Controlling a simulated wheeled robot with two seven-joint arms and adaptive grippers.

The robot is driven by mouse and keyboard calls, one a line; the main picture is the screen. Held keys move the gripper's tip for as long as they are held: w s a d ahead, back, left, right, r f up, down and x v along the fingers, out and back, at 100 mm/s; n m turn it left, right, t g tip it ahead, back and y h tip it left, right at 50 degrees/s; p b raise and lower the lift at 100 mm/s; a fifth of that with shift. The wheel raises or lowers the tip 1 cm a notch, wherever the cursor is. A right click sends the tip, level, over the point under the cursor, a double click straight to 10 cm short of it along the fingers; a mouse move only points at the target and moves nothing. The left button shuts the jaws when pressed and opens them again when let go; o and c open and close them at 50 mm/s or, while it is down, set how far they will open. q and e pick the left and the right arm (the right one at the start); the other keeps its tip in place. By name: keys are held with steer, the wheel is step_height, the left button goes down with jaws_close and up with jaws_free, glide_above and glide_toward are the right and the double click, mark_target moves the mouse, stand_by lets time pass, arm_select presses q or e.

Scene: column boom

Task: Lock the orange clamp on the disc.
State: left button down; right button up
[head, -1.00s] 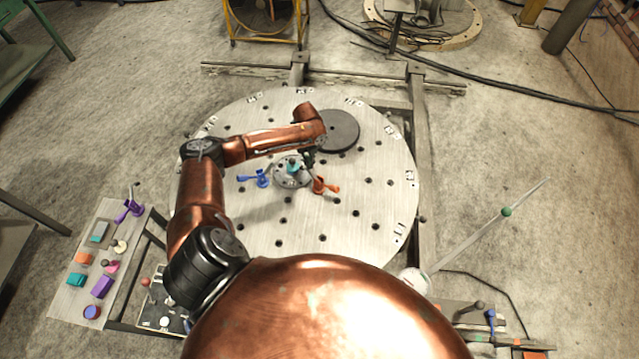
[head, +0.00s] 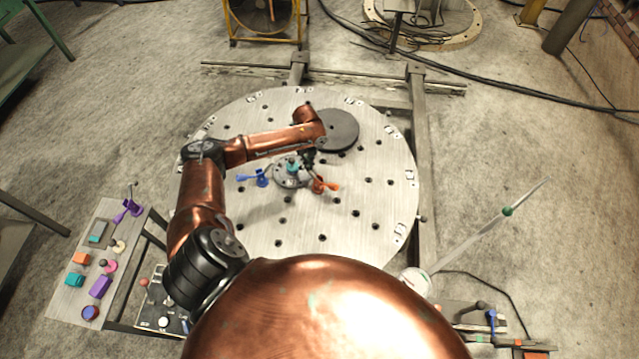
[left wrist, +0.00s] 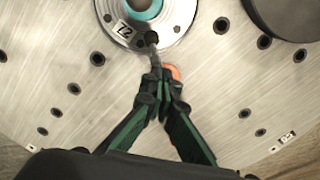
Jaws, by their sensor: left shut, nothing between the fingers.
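The orange clamp (head: 325,186) is on the round metal disc (head: 262,120), at the right edge of a small grey hub (head: 290,174) with a teal centre (head: 293,164). In the left wrist view only a bit of orange (left wrist: 173,72) shows behind my fingers. My left gripper (head: 308,160) is over the hub's right side, just above the orange clamp; in the left wrist view its green fingers (left wrist: 158,78) are closed together with their tips near a dark knob (left wrist: 151,38) at the hub's rim. I cannot tell whether they touch it. My right gripper is not in view.
A blue clamp (head: 256,177) is at the hub's left side. A dark round plate (head: 340,130) lies on the disc behind my wrist. A side board (head: 75,250) at left holds several coloured parts. A lever with a green ball (head: 507,212) rises at right.

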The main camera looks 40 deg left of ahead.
arm_select(q)
steer(key=shift+a+f+b, duration=0.15)
steer(key=shift+f+b, duration=0.15)
steer(key=shift+f, duration=0.35)
steer(key=shift+a+f+b, duration=0.15)
steer(key=shift+f+b, duration=0.25)
steer(key=shift+f, duration=0.3)
steer(key=shift+r, duration=0.2)
steer(key=shift+r+p, duration=0.25)
steer(key=shift+p, duration=0.15)
step_height(320, 180, up, 6)
steer(key=p, duration=0.6)
steer(key=shift+r, duration=0.25)
steer(key=shift+f, duration=0.1)
